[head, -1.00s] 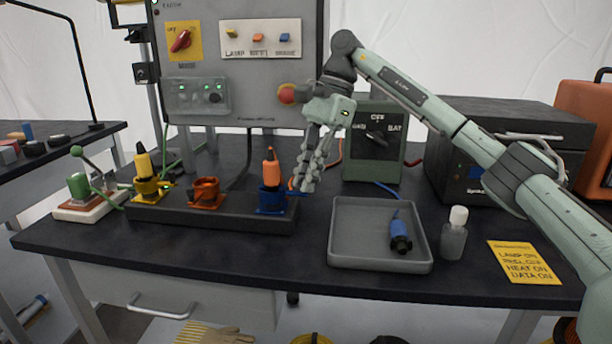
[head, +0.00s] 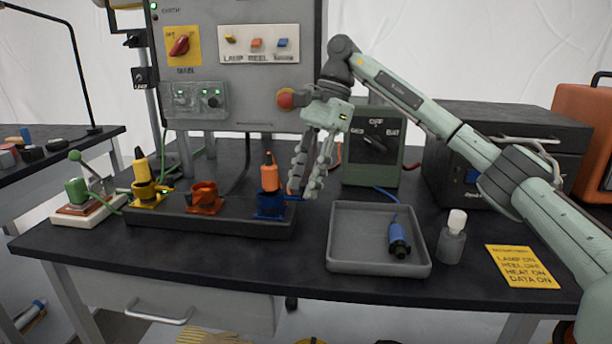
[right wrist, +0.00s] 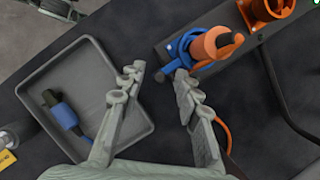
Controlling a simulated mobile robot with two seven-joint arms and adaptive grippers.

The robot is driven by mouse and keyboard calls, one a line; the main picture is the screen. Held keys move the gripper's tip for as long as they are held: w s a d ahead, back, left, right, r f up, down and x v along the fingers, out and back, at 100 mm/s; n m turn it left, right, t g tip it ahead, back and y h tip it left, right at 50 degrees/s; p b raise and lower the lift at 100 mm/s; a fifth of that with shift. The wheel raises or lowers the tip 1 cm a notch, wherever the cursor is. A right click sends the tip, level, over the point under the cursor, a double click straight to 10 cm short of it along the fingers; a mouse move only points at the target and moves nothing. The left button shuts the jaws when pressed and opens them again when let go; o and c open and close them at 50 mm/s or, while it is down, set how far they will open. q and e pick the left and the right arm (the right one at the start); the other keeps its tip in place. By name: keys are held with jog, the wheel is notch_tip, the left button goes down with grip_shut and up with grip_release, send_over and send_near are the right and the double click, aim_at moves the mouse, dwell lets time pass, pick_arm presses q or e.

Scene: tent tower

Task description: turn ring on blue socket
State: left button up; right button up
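The blue socket (head: 270,204) is at the right end of the dark socket strip, with an orange plug (head: 269,173) standing upright in it. In the right wrist view the blue ring (right wrist: 186,50) circles the orange plug (right wrist: 215,45), with a blue tab pointing toward my fingers. My right gripper (head: 307,192) is just right of the blue socket, fingers down. Its fingers (right wrist: 157,85) are apart with nothing between them; one fingertip is close to the ring's tab, and contact cannot be told. My left gripper is not in view.
A grey tray (head: 347,255) holding a blue plug (head: 399,238) lies to the right, with a small bottle (head: 452,238) beside it. An orange socket (head: 204,196) and a yellow socket (head: 148,192) share the strip. A green box (head: 372,165) stands behind my gripper.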

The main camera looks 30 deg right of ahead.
jog(key=v, duration=1.2)
dwell(0.3)
